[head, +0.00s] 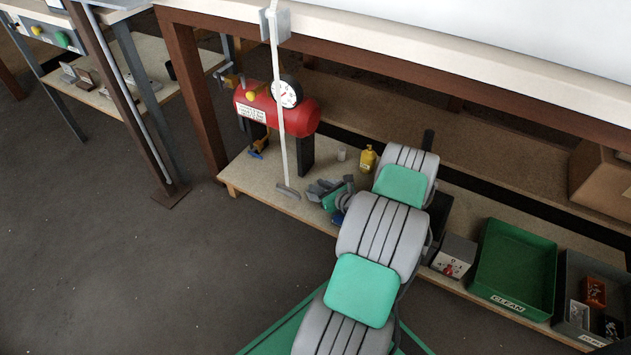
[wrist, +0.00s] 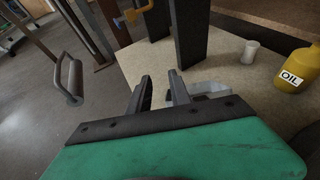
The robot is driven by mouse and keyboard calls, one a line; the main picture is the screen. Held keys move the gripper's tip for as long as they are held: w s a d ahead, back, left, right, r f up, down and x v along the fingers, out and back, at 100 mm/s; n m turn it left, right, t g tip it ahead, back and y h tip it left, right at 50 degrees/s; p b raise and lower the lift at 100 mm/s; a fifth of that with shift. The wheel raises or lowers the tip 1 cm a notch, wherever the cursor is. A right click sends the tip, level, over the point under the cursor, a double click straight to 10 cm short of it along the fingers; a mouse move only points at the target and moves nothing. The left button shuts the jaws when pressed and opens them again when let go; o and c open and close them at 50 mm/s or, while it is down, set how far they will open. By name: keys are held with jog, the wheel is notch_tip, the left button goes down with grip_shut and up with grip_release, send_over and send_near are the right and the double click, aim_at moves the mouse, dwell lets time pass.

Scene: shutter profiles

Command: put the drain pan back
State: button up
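My gripper (wrist: 160,76) is open, with its two dark fingers apart over the tan lower shelf and nothing visible clamped between them. In the head view my gripper (head: 322,190) is low over the shelf, to the right of the red tank's dark legs. A light grey, shallow tray-like thing (wrist: 212,89) shows just beyond the right finger in the wrist view. It may be the drain pan, but the finger and gripper body hide much of it. The red tank (head: 270,108) with a round gauge stands on the shelf. A small valve (head: 257,151) hangs beneath it.
A white cup (wrist: 250,51) and yellow oil bottle (wrist: 293,70) stand right of the legs. A green CLEAN bin (head: 512,265) is further right.

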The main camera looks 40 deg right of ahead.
jog(key=d+r+p+v, duration=0.1)
jog(key=p+v, duration=0.2)
jog(key=v, duration=0.7)
jog(key=w+a+r+n+g+y, duration=0.25)
jog(key=w+a+r+n, duration=0.2)
jog(key=a+n, duration=0.5)
jog(key=w+a+r+n+g+y, duration=0.2)
jog(key=w+a+r+n+g, duration=0.15)
jog(key=a+r+n, duration=0.45)
jog(key=s+a+r+n+g+h, duration=0.1)
jog(key=s+a+r+n+g, duration=0.15)
jog(key=a+n, duration=0.3)
jog(key=s+a+r+n+g, duration=0.2)
jog(key=s+a+r+n, duration=0.1)
jog(key=a+n, duration=0.3)
jog(key=s+a+r+n+h, duration=0.1)
jog(key=s+a+r+n, duration=0.2)
jog(key=s, duration=0.2)
jog(key=s+a+r+n+g+h, duration=0.1)
jog(key=s+a+r+n, duration=0.2)
jog(key=s, duration=0.3)
jog(key=shift+s+a+n, duration=0.2)
jog(key=shift+a+n, duration=0.25)
jog(key=shift+n, duration=0.35)
jog(key=shift+w+h, duration=0.1)
jog(key=shift+h, duration=0.15)
jog(key=shift+o, duration=1.2)
